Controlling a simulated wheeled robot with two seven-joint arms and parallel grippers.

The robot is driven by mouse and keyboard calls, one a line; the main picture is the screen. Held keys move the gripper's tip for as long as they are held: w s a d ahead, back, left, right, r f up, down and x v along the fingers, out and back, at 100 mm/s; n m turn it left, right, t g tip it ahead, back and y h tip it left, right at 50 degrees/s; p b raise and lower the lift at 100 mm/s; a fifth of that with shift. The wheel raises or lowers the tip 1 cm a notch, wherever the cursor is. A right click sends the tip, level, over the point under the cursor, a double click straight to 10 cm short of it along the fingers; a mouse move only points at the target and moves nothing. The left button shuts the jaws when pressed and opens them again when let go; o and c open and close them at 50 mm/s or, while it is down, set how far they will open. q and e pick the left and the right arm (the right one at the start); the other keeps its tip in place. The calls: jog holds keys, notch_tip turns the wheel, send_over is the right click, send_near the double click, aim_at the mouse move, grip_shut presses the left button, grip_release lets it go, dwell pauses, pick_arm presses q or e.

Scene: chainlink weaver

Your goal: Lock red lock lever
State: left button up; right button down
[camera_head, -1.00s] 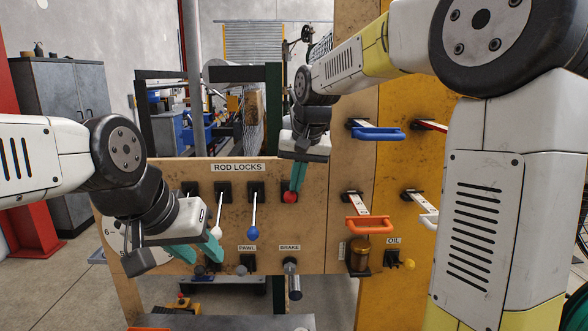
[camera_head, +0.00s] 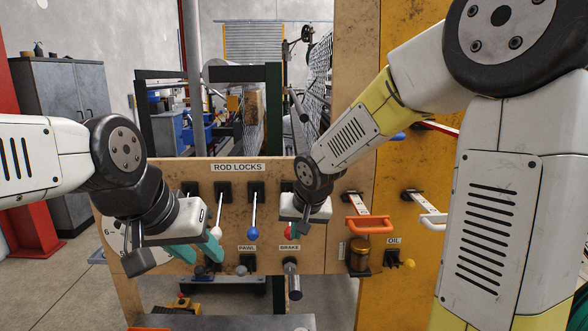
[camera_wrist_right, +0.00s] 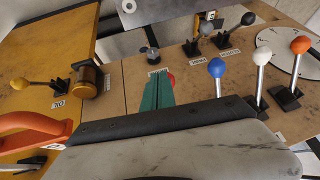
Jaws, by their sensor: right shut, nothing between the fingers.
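The red lock lever's red knob (camera_head: 288,232) shows in the head view at the lower left of my right gripper (camera_head: 306,208). That gripper hides the rest of the lever. In the right wrist view my right gripper (camera_wrist_right: 158,88) has its teal fingers shut together with nothing between them. The red knob (camera_wrist_right: 171,80) shows partly behind their tips, touching or very close; I cannot tell which. The knob is about level with the white knob (camera_head: 216,232) and blue knob (camera_head: 253,232) of the neighbouring levers. My left gripper (camera_head: 203,257) is open and empty at the panel's left.
The ROD LOCKS panel (camera_head: 320,240) carries the levers. The brake handle (camera_head: 292,279) is below. An orange handle (camera_head: 369,225), an oil cup (camera_head: 359,255) and a yellow-knobbed lever (camera_head: 410,263) are to the right. An orange-knobbed lever (camera_wrist_right: 300,46) shows in the right wrist view.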

jog(key=shift+w+f, duration=0.3)
jog(key=shift+f, duration=0.6)
